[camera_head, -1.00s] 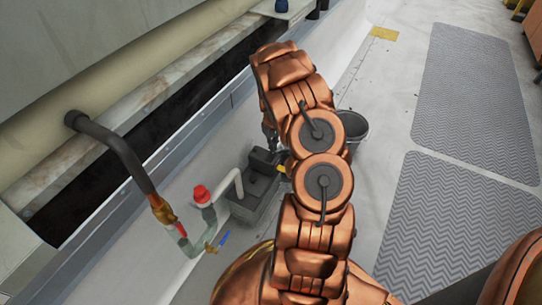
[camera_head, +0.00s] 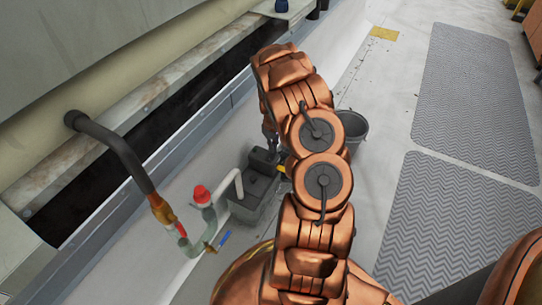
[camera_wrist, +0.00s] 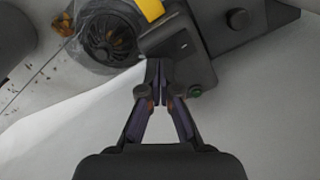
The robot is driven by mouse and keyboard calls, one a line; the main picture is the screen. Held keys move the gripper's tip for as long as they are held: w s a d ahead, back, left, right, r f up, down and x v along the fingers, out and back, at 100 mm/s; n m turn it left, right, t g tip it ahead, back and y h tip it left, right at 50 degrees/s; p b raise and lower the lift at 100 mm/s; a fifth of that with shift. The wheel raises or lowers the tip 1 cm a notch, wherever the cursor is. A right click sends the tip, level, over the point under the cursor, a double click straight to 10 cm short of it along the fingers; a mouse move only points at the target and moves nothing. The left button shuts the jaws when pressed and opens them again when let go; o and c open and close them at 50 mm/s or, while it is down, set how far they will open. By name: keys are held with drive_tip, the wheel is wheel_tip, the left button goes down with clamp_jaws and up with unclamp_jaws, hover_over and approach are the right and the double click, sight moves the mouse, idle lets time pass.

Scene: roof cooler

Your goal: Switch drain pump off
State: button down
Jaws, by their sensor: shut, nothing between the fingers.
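The drain pump is likely the dark grey box unit (camera_head: 256,196) on the pale floor beside the wall, with a white pipe bent into it. In the wrist view a dark housing (camera_wrist: 178,42) with a small green button or light (camera_wrist: 195,91) fills the upper middle. My gripper (camera_wrist: 158,66) is shut and empty, its fingertips over or against the near edge of this housing, left of the green spot. I cannot tell whether they touch. In the head view my arm hides most of the gripper and part of the unit. No switch position is readable.
A grey bucket (camera_head: 354,127) stands behind my arm. Grey mats (camera_head: 478,95) lie right.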

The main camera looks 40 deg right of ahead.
drive_tip(key=shift+f, duration=0.75)
idle(0.5)
drive_tip(key=shift+r, duration=0.1)
drive_tip(key=shift+r+p, duration=1.6)
drive_tip(key=shift+r, duration=1.85)
